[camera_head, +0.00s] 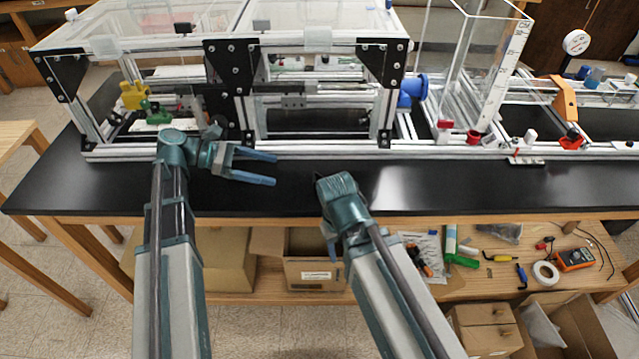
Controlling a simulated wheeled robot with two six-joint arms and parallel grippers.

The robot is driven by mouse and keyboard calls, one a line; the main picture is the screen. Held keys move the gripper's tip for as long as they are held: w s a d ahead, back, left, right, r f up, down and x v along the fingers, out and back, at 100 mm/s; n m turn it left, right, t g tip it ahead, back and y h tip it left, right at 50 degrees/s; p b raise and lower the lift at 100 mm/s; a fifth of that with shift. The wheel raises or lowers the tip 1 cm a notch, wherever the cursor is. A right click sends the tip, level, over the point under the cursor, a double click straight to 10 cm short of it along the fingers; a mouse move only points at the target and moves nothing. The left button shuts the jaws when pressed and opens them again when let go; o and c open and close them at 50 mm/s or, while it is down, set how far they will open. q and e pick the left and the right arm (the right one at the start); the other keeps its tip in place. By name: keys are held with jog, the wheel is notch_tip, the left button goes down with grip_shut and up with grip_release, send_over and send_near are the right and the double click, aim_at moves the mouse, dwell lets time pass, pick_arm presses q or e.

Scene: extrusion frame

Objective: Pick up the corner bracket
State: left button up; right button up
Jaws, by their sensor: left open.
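Black corner brackets with bolts are fixed on the aluminium extrusion frame. One is at the frame's middle upright (222,60), one at its right upright (385,62), and one at its left end (58,78). I cannot make out a loose corner bracket for certain. My left gripper (275,169) is open and empty, its two blue fingers pointing right over the black bench top, just in front of the frame's lower rail. My right arm ends over the bench's front edge, right of the left gripper. Its fingers do not show clearly.
The black bench top (440,188) is clear in front of the frame. A clear upright tank (470,65), an orange bracket (565,98) and a blue round part (412,90) stand behind. A lower wooden shelf holds cardboard boxes (313,273), tools and a multimeter (575,259).

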pick_arm(q)
jog(key=b, duration=0.3)
send_near(315, 182)
jog(key=w+d+f, duration=0.2)
jog(key=d+f, duration=0.1)
jog(key=shift+w+d+f, duration=0.1)
jog(key=shift+d+f, duration=0.05)
jog(key=shift+d, duration=0.15)
jog(key=shift+w+d+f, duration=0.1)
jog(key=shift+d+f, duration=0.05)
jog(key=shift+d, duration=0.45)
jog(key=shift+d+f+b, duration=0.35)
jog(key=shift+d, duration=0.1)
jog(key=b+x, duration=0.1)
jog(key=x, duration=0.2)
jog(key=shift+d+f+b, duration=0.15)
jog(key=shift+f+b, duration=0.1)
jog(key=shift+b, duration=0.1)
jog(key=shift+d+f, duration=0.1)
jog(key=shift+d, duration=0.2)
grip_shut()
notch_tip(315, 182, up, 10)
jog(key=p, duration=1)
